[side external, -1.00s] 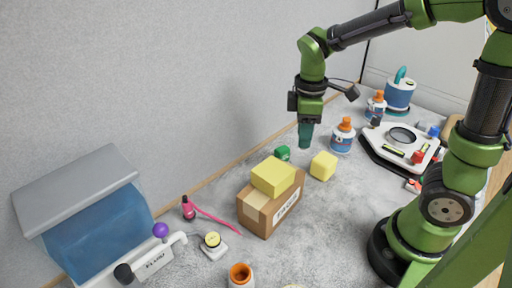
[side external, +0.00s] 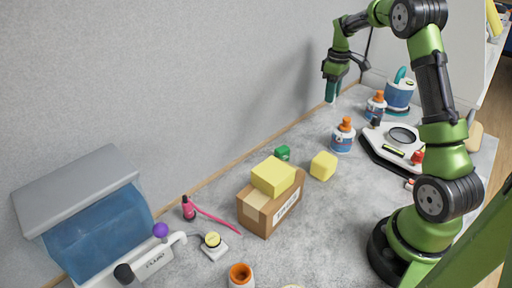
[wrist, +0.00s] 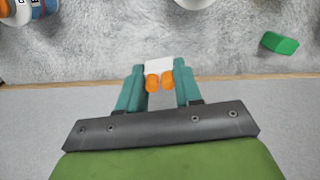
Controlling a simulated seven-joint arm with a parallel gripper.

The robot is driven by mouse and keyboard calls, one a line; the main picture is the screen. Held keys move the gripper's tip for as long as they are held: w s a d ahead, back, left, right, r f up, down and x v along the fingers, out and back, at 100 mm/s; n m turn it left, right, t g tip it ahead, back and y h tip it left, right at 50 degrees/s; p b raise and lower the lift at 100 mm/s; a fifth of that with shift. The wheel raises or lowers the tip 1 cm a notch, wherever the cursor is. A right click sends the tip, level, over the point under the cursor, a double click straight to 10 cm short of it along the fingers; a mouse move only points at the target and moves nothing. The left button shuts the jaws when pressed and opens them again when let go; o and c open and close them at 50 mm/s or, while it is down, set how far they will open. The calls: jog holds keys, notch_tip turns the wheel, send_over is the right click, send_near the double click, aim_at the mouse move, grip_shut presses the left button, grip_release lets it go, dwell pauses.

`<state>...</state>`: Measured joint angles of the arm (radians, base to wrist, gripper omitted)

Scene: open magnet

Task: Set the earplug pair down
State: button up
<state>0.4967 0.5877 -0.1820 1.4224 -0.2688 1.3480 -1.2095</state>
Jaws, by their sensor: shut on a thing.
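My gripper (wrist: 159,84) shows in the wrist view with its two teal fingers shut on the earplug pair (wrist: 159,81), two small orange plugs with a white piece (wrist: 158,64) at their far side. In the side external view my gripper (side external: 331,95) is at the back of the table near the wall, above the grey surface. The earplug pair is too small there to make out clearly; a pale speck shows below the fingertips.
A green block (side external: 282,153), yellow cube (side external: 323,166) and cardboard box (side external: 270,208) with a yellow block (side external: 273,176) stand in front. The grey table (side external: 320,235) has free room at the front middle.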

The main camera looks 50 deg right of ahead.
jog(key=w+d+f+n, duration=0.1)
jog(key=d+n, duration=1)
jog(key=shift+n, duration=0.5)
notch_tip(320, 180, down, 5)
jog(key=shift+w+d+r, duration=0.1)
jog(key=shift+d+r, duration=0.05)
jog(key=shift+f, duration=2.65)
jog(key=shift+f, duration=0.2)
jog(key=o, duration=1)
jog(key=shift+r, duration=0.15)
